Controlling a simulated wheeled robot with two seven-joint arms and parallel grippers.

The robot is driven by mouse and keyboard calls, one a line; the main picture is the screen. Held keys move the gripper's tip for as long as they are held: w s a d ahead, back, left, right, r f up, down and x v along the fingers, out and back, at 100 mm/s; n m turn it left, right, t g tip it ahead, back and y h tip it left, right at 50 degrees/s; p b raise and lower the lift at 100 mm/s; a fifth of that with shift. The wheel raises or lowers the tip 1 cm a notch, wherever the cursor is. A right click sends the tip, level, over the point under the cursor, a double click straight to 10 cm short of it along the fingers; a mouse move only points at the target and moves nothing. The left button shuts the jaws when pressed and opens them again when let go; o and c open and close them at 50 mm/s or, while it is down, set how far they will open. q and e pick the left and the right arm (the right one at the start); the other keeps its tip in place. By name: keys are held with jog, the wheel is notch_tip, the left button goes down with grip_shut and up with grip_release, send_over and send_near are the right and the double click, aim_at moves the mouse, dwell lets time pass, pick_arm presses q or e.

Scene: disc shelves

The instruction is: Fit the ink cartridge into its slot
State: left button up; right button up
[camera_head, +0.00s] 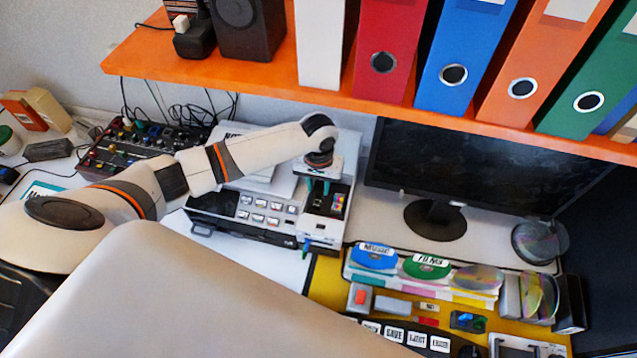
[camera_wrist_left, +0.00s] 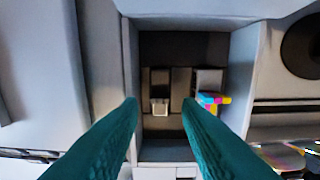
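The printer (camera_head: 240,210) stands on the desk with an open dark bay (camera_wrist_left: 184,45) at its right end. In the left wrist view, a cartridge with a cyan, magenta and yellow label (camera_wrist_left: 213,101) sits at the right of the bay; the label also shows in the head view (camera_head: 338,203). A small pale block (camera_wrist_left: 160,106) lies left of it; I cannot tell whether it is a cartridge or part of the bay. My left gripper (camera_head: 318,188) points down over the bay, its teal fingers apart with nothing clearly gripped. My right gripper is out of view.
An orange shelf (camera_head: 270,85) with binders hangs above the printer. A monitor (camera_head: 470,165) stands to the right. A disc rack (camera_head: 420,280) and small desk items fill the front right. A mixer (camera_head: 130,155) is at the left.

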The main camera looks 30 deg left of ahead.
pick_arm(q)
jog(key=shift+o, duration=0.7)
notch_tip(320, 180, up, 8)
jog(key=b, duration=0.1)
jog(key=shift+f, duration=0.25)
